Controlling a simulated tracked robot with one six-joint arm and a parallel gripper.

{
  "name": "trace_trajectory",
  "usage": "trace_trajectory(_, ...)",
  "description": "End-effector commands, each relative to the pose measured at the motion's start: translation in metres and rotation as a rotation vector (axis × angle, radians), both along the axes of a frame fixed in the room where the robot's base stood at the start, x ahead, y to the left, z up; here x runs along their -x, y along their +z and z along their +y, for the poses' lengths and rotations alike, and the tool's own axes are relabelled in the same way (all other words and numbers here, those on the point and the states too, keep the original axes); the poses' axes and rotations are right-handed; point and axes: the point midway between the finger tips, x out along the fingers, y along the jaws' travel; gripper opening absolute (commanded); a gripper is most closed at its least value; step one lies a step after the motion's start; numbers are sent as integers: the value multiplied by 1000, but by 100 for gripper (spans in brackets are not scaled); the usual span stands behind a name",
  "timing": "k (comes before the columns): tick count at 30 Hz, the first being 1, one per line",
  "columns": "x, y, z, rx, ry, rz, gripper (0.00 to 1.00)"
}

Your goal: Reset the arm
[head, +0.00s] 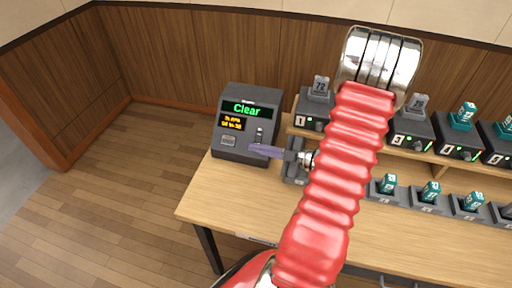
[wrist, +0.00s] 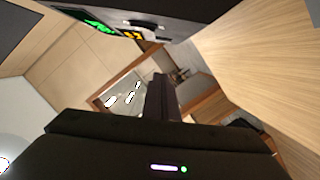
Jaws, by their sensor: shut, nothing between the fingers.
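My gripper (head: 252,148) is shut and empty, its slim bluish fingers pointing left in front of the dark console. In the wrist view the closed dark fingers (wrist: 159,82) stick up from the wide black gripper body. My red ribbed arm hangs over the desk. The console (head: 245,122) stands at the desk's left end, with green "Clear" text and smaller yellow text on its displays. In the wrist view the console (wrist: 155,12) is upside down along the top edge. I cannot tell whether the fingertips touch the console.
Numbered fader boxes stand along the back shelf, including box 1 (head: 313,110) and box 3 (head: 410,134), with grey or teal tags. A lower row of small holders (head: 430,200) with teal tags sits in front. The wooden desk (head: 235,200) is bare at its front left.

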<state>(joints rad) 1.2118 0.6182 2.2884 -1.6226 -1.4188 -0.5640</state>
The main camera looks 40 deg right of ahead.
Motion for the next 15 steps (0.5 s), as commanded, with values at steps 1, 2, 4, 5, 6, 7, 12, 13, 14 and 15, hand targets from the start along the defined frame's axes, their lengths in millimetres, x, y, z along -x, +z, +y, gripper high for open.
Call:
trace_trajectory(1,0,0,0,0,0,0,0)
trace_trajectory(2,0,0,0,0,0,0,0)
trace_trajectory(4,0,0,0,0,0,0,0)
trace_trajectory(5,0,0,0,0,0,0,0)
trace_trajectory(6,0,0,0,0,0,0,0)
trace_trajectory(7,0,0,0,0,0,0,0)
trace_trajectory(12,-4,1,-1,12,-7,11,0)
trace_trajectory(13,-6,1,-1,18,-10,17,0)
trace_trajectory(14,-9,2,-2,25,-15,25,0)
trace_trajectory(15,-14,3,-3,39,-25,38,0)
